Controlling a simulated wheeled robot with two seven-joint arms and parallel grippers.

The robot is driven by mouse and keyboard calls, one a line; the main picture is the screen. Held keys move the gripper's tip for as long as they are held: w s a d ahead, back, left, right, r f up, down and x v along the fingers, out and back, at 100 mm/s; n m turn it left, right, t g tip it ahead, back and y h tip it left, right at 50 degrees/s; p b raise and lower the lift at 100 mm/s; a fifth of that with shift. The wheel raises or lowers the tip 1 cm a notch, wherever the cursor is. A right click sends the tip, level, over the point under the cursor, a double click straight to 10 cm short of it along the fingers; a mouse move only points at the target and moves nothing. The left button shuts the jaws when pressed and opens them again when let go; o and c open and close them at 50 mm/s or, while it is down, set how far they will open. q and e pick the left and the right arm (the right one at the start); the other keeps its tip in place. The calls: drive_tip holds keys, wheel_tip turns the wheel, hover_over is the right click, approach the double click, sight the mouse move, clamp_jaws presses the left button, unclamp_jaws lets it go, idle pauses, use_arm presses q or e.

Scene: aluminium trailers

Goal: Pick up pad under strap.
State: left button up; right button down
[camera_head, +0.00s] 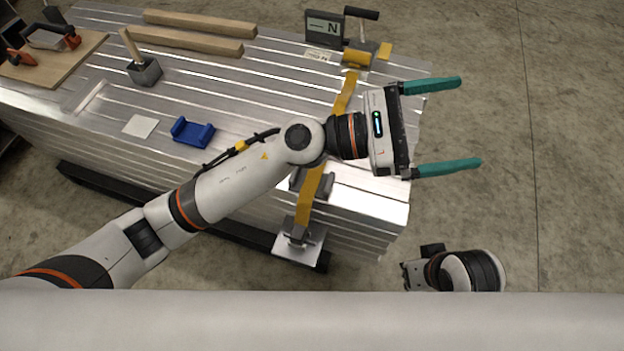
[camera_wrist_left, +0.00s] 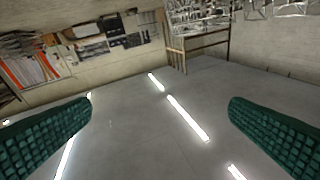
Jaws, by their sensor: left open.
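A yellow strap (camera_head: 344,95) runs over the aluminium stack from the back to the near edge. A dark grey pad (camera_head: 325,187) sits under the strap near the front edge of the stack. The strap crosses over it, and my left arm partly hides the area. My left gripper (camera_head: 470,122) is open and empty, past the right end of the stack. Its teal fingers point right, away from the pad. Part of my right arm shows at the lower right, with no fingers visible.
A blue bracket (camera_head: 192,132), a pale square (camera_head: 140,126), a mallet (camera_head: 144,70) and wooden bars (camera_head: 186,41) lie on the stack. A dark box marked N (camera_head: 324,29) and a ratchet (camera_head: 360,56) stand at the back. The floor at right is clear.

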use_arm(q)
wheel_tip(320, 180, down, 6)
drive_tip(key=s+d+m+g+y, duration=0.1)
drive_tip(key=s+m+g+y, duration=0.1)
drive_tip(key=m+g+y, duration=0.45)
drive_tip(key=m+t+y, duration=0.7)
drive_tip(key=m+y, duration=0.6)
drive_tip(key=y, duration=0.2)
hover_over(312, 182)
wheel_tip(312, 182, down, 14)
drive_tip(key=f, duration=0.3)
drive_tip(key=f+b, duration=0.1)
drive_tip(key=f, duration=0.2)
drive_tip(key=shift+w+a+f, duration=0.15)
drive_tip(key=shift+w, duration=0.05)
drive_tip(key=f, duration=0.4)
drive_tip(key=shift+s+b, duration=0.25)
drive_tip(key=shift+b, duration=0.1)
drive_tip(key=shift+f, duration=0.8)
drive_tip(key=c, duration=0.7)
use_arm(e)
drive_tip(key=shift+w+a+f+t, duration=0.3)
drive_tip(key=shift+w+f+t, duration=0.3)
drive_tip(key=shift+w, duration=0.25)
